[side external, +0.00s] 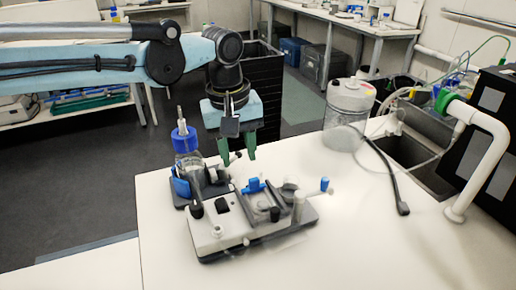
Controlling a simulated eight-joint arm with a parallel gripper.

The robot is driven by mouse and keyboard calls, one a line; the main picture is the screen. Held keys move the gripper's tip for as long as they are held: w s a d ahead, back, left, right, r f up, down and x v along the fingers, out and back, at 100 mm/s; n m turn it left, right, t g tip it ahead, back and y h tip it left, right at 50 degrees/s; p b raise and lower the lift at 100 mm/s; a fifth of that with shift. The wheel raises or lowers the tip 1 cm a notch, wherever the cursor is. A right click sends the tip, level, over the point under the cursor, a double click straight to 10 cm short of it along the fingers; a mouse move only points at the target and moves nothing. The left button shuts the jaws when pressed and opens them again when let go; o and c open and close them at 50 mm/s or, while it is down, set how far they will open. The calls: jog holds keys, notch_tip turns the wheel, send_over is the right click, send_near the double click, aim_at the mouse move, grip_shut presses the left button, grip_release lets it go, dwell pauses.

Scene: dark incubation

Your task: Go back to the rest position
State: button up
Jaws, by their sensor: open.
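My gripper (238,156) points downward, with two green fingertips apart and nothing seen between them. It hangs above the back edge of a white and grey bench device (232,228). The device stands on the white table and carries a blue part (256,185), dark knobs and a small blue-topped post (325,184). A clear bottle with a blue cap (184,138) stands upright at the device's back left, left of my gripper.
A dark cable or hose (388,170) lies right of the device. A sink (420,160) and a white pipe (488,165) are at the far right. The table's front right (400,250) is clear.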

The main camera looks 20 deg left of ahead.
jog(key=s+a+r+m+t, duration=0.1)
jog(key=s+a+m+t, duration=0.15)
jog(key=a, duration=0.45)
jog(key=s+a+r+m+t, duration=0.1)
jog(key=s+a+r+m, duration=0.1)
jog(key=s+a, duration=0.35)
jog(key=s+a+f+m+t, duration=0.3)
jog(key=s+a, duration=0.3)
jog(key=a, duration=0.3)
jog(key=shift+a+f, duration=0.3)
jog(key=shift+f, duration=0.5)
